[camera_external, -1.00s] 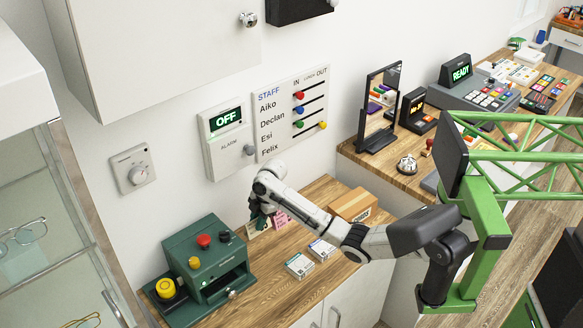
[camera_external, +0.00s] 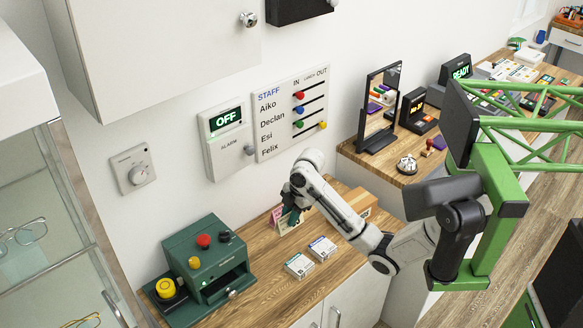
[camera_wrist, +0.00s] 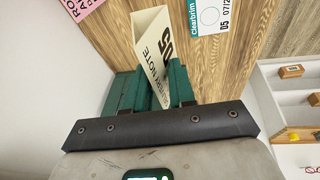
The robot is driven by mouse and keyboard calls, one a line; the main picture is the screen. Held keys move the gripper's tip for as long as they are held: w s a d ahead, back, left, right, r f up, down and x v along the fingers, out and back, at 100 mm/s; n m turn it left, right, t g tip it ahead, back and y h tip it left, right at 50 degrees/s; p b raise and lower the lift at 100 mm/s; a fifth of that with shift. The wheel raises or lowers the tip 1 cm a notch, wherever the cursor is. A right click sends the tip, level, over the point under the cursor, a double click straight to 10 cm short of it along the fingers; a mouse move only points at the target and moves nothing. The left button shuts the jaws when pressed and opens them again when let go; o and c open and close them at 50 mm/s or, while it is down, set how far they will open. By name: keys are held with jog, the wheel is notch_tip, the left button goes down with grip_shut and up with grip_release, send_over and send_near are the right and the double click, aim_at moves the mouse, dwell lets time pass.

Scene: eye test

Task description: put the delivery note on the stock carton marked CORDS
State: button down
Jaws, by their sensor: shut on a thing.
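My gripper (camera_external: 289,214) is above the wooden counter near the wall, its green fingers shut on the cream delivery note (camera_external: 287,225). In the wrist view the note (camera_wrist: 154,50) stands out between the fingers (camera_wrist: 152,80), its "DELIVERY NOTE" print partly covered. I cannot tell whether it touches the counter. Two small white cartons, a left one (camera_external: 299,265) and a right one (camera_external: 322,248), lie in front of the gripper. One carton (camera_wrist: 209,16) in the wrist view reads "Clearbrim". A brown carton (camera_external: 362,203) is partly hidden behind my arm. I cannot read CORDS on any carton.
A pink card (camera_external: 277,213) is by the wall behind the note; it also shows in the wrist view (camera_wrist: 78,6). A green box with buttons (camera_external: 210,255) stands at the counter's left. Bare counter (camera_external: 262,287) lies in front of it. A mirror (camera_external: 380,110) stands on the right counter.

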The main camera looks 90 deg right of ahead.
jog(key=shift+s, duration=0.1)
jog(key=s+d+r+p, duration=0.2)
jog(key=s+d+r, duration=0.15)
jog(key=s, duration=0.45)
jog(key=s+d+r+p, duration=0.3)
jog(key=s+d, duration=0.2)
jog(key=s, duration=0.2)
jog(key=s+a+r+p, duration=0.1)
jog(key=s+r+p, duration=0.15)
jog(key=s, duration=1.45)
jog(key=b, duration=0.5)
send_near(350, 203)
jog(key=shift+w+a+f, duration=0.25)
jog(key=shift+w+f, duration=0.15)
jog(key=shift+w, duration=0.1)
jog(key=shift+s+p+x, duration=0.15)
jog(key=shift+p+x, duration=0.15)
jog(key=shift+x, duration=0.5)
jog(key=shift+s+p+x, duration=0.15)
jog(key=shift+p+x, duration=0.1)
jog(key=shift+x, duration=0.5)
